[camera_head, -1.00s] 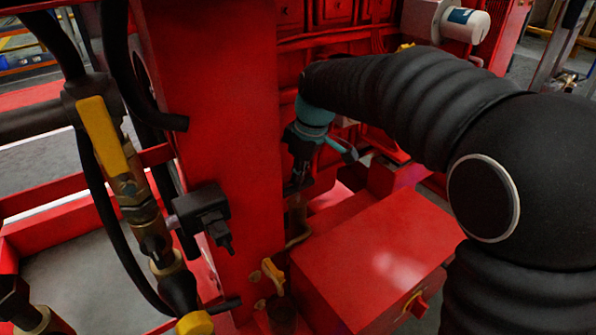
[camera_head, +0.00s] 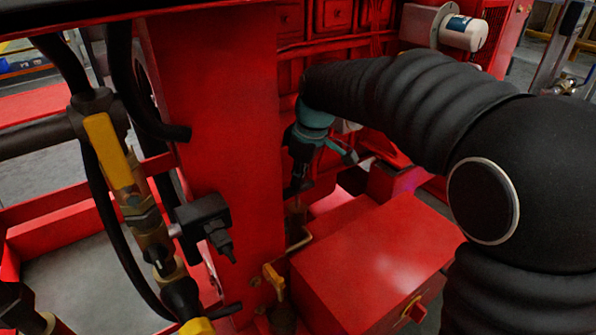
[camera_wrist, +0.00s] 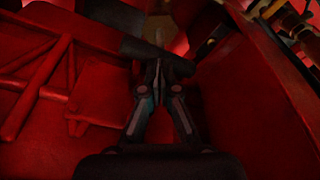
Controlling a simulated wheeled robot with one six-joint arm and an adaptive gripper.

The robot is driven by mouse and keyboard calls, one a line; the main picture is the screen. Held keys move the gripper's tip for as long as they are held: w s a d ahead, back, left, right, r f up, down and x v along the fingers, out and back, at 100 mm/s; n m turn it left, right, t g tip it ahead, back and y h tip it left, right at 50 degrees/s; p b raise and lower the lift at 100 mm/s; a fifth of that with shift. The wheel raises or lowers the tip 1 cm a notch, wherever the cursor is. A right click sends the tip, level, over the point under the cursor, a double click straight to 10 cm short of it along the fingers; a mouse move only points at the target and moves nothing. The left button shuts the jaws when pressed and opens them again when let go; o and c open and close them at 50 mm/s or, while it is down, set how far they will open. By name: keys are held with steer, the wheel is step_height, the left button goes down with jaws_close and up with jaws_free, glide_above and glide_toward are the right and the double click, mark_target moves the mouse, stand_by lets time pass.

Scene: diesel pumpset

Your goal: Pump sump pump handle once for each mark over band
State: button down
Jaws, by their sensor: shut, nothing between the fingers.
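My gripper (camera_head: 294,192) points down beside the tall red post, above a thin brass rod (camera_head: 297,216). In the wrist view its fingers (camera_wrist: 158,68) are together with nothing between them. A dark bar (camera_wrist: 135,48) crosses at the fingertips, with a tan upright piece (camera_wrist: 158,28) beyond it. The bar may be the sump pump handle, but I cannot tell for sure. Whether the fingertips touch it is also unclear. No marks over a band can be made out.
A red box (camera_head: 370,262) stands right of the rod. A yellow lever (camera_head: 272,278) sits low by the post (camera_head: 222,120). At left are a yellow-handled valve (camera_head: 108,150), black hoses and a black fitting (camera_head: 205,218). A red wall (camera_wrist: 255,100) closes in on the gripper's right in the wrist view.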

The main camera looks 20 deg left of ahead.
steer(key=shift+r+p, duration=1.8)
steer(key=shift+r, duration=0.65)
